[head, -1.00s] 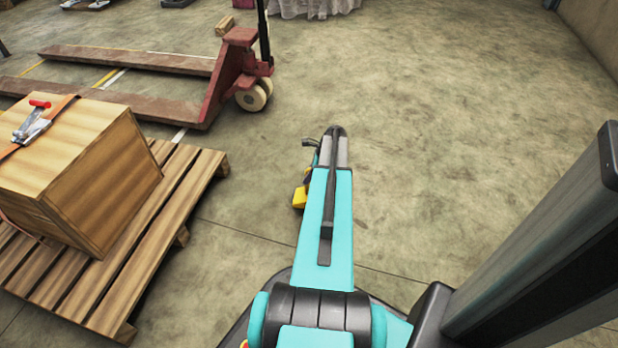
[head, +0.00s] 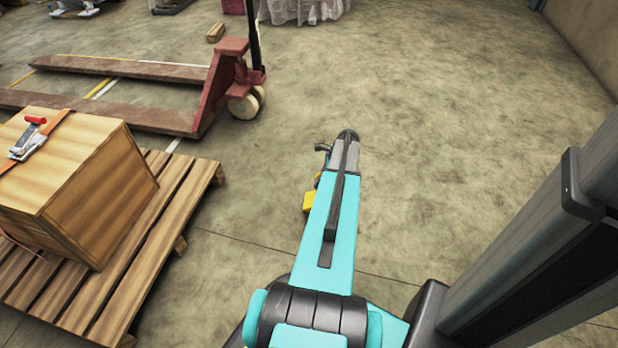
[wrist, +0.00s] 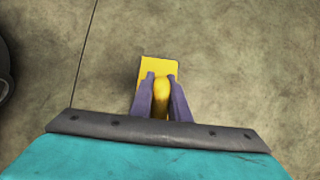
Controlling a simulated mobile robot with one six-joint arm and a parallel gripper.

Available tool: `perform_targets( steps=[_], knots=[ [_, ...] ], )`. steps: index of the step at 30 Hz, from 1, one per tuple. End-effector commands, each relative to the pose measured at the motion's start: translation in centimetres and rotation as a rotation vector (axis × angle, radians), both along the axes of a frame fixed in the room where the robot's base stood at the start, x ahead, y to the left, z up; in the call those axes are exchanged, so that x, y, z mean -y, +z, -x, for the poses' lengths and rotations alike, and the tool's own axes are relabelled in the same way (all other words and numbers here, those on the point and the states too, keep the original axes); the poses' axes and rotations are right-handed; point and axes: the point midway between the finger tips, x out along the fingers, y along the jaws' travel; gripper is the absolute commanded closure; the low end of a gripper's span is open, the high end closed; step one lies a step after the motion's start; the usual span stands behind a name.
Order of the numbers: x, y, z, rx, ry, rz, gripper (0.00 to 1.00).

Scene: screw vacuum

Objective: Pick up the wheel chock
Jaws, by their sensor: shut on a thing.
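The yellow wheel chock (wrist: 155,66) is in the middle of the wrist view, with the two purple fingers of my gripper (wrist: 162,82) on either side of its rounded yellow part. My gripper is shut on it. In the head view only a small yellow piece of the chock (head: 308,201) shows to the left of my teal arm; the arm hides the rest and most of the gripper. I cannot tell how high the chock is above the floor.
A wooden pallet (head: 168,222) with a strapped wooden crate (head: 110,190) stands at the left. A red pallet jack (head: 222,88) is behind it, with a small wood block (head: 215,32) beyond. The concrete floor to the right and ahead is clear.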

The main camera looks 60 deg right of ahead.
Motion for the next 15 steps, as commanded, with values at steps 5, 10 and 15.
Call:
perform_targets(
  steps=[5, 10, 15],
  knots=[
    [1.5, 0.8, 3.2, 0.002, -0.002, -0.001, 1.00],
    [2.5, 0.9, 5.5, 0.002, -0.001, 0.000, 1.00],
    [3.2, 1.0, 7.1, 0.002, 0.000, 0.000, 1.00]
  ],
)
